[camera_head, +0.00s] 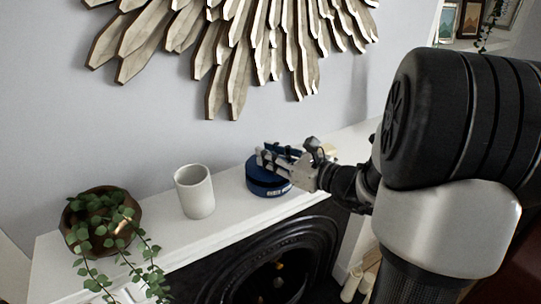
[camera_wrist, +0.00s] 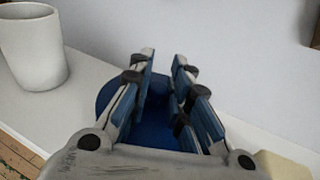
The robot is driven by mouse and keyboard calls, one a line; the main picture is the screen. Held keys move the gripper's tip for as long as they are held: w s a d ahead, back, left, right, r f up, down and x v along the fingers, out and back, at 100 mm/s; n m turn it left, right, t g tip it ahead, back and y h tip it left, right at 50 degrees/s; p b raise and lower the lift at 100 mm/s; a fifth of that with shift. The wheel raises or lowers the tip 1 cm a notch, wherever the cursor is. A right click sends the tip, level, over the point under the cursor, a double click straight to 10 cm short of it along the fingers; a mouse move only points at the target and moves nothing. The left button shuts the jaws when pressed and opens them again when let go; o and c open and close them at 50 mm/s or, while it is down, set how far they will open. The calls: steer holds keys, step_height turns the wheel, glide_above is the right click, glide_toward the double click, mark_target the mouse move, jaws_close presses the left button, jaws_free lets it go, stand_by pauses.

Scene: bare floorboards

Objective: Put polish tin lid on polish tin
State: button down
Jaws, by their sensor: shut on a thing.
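The polish tin (camera_head: 268,188) is a round, dark blue tin with a small pale label on its front, standing on the white mantel shelf. My gripper (camera_head: 272,154) is over the tin, with its fingers close above the top. In the wrist view, my gripper (camera_wrist: 163,62) has its blue-padded fingers on the blue polish tin lid (camera_wrist: 157,136), which shows below and between them. The fingers hide much of it. I cannot clearly tell lid from tin, or whether the lid is seated.
A white cup (camera_head: 195,191) stands left of the tin; it also shows in the wrist view (camera_wrist: 33,48). A trailing plant in a brown bowl (camera_head: 74,222) is at the far left. The wall and wooden wall decoration (camera_head: 235,60) are behind. A dark fireplace (camera_head: 275,262) lies below the shelf.

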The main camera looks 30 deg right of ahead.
steer(key=shift+f+b, duration=0.85)
steer(key=shift+f, duration=0.05)
stand_by(0.7)
steer(key=c, duration=1.4)
jaws_free()
steer(key=shift+r+p, duration=2.9)
steer(key=shift+r, duration=0.65)
